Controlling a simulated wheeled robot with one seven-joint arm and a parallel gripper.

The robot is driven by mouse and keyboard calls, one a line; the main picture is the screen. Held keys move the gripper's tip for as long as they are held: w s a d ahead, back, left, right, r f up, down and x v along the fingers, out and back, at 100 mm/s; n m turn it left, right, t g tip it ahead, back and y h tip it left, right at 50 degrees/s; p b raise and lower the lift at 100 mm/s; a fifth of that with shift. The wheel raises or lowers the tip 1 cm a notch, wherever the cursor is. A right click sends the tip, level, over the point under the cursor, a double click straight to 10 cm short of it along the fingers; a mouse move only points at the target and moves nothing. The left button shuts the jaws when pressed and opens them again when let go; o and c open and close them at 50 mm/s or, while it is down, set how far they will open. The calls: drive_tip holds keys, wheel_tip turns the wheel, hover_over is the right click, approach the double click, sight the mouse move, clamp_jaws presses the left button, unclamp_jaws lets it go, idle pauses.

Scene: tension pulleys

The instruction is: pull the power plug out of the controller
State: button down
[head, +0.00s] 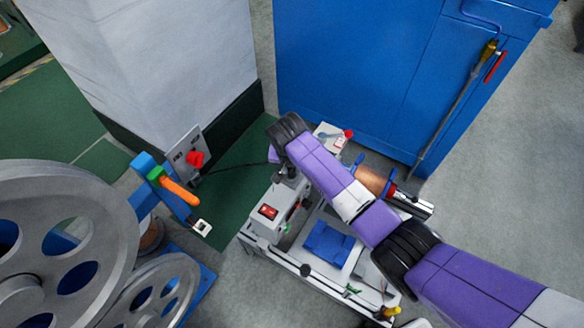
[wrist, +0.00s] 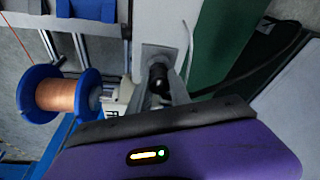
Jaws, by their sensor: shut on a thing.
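The controller is a light grey box (head: 262,226) with a red switch on the cart in the head view. My gripper (head: 284,174) is over its back end, its fingers mostly hidden by my arm. In the wrist view my gripper (wrist: 161,80) is shut on the black power plug (wrist: 159,76), which sits between the grey fingers. A dark cable (wrist: 265,68) runs off to the right there. In the head view the cable (head: 235,166) runs left towards a wall box. I cannot tell whether the plug is still seated in the controller.
A copper wire spool with blue flanges (wrist: 62,94) is close to my gripper; the spool (head: 372,181) lies behind my arm in the head view. A grey box with a red knob (head: 186,158) is on the pillar. Large grey pulleys (head: 55,235) stand left. A blue cabinet (head: 350,70) is behind.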

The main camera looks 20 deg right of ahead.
drive_tip(key=shift+r+p, duration=0.95)
drive_tip(key=shift+r, duration=0.05)
idle(0.4)
wheel_tip(320, 180, up, 4)
drive_tip(key=p, duration=0.4)
drive_tip(key=shift+f, duration=0.1)
idle(0.6)
